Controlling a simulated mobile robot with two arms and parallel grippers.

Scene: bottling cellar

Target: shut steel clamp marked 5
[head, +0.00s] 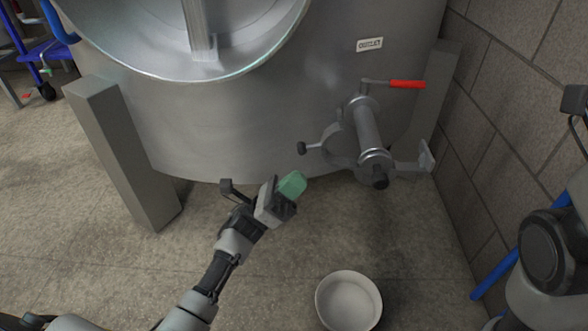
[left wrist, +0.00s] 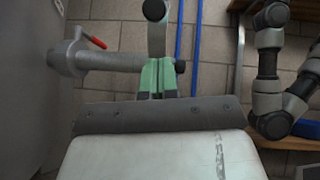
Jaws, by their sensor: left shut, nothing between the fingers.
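The steel clamp (head: 338,140) sits around the outlet pipe (head: 367,130) low on the tank. Its parts look spread apart: an arm with a black ball end (head: 302,148) reaches left, and an arm with an end plate (head: 425,160) reaches right. I cannot read a 5 on it. My left gripper (head: 292,185), with green fingers, is shut and empty, below and left of the clamp in the head view. The left wrist view shows the green fingers (left wrist: 157,78) close to a grey arm with a black knob (left wrist: 155,10); contact is unclear. My right gripper is out of view.
A red-handled valve lever (head: 407,84) is above the pipe. A white bowl (head: 348,300) stands on the floor below it. The tank has grey legs (head: 125,150) on both sides, and a block wall (head: 510,110) is close on the right. Open floor lies left.

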